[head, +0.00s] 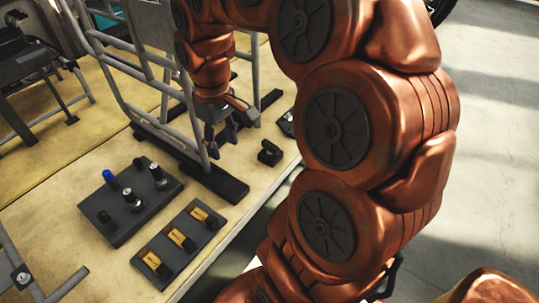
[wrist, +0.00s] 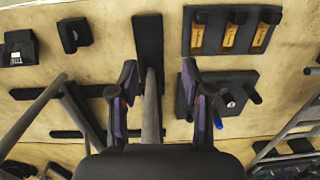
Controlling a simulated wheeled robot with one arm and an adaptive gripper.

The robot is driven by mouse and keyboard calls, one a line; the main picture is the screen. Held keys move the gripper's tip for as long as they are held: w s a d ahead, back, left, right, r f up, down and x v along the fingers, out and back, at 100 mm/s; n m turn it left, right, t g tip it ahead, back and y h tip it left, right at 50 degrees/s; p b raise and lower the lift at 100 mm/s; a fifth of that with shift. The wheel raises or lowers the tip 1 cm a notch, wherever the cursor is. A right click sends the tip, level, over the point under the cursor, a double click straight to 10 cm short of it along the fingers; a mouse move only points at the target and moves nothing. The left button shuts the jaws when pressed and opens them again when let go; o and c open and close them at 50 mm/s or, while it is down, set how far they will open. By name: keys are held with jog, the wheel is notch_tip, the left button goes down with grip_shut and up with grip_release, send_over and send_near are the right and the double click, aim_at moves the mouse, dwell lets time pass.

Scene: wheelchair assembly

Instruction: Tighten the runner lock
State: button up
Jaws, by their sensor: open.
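My gripper (head: 222,136) is pointed down beside the grey tubular wheelchair frame (head: 186,110), near a lower upright. In the wrist view my gripper (wrist: 160,80) has its two dark purple-grey fingers apart, with a grey tube (wrist: 152,108) of the frame showing between them. I cannot tell whether either finger touches the tube. The tube runs down toward a long black base bar (wrist: 148,40); this bar also shows in the head view (head: 226,186). I cannot pick out the runner lock for sure; the gripper hides part of the frame.
A dark tray (head: 128,222) holds several pegs, one blue-topped. Another tray (head: 206,246) holds three pieces with yellow-brown faces. A small black block (head: 269,153) stands near the table edge. Bare yellowish tabletop (head: 50,215) lies left of the trays.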

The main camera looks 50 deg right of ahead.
jog(key=w+d+f+b, duration=0.3)
jog(key=d+f+b, duration=0.25)
jog(key=d, duration=0.65)
jog(key=m+b, duration=0.1)
jog(key=m, duration=0.1)
send_over(271, 144)
notch_tip(271, 144, down, 3)
jog(key=shift+f+t, duration=0.15)
jog(key=shift+t, duration=0.15)
jog(key=shift+f, duration=3.8)
jog(key=shift+c, duration=0.3)
grip_shut()
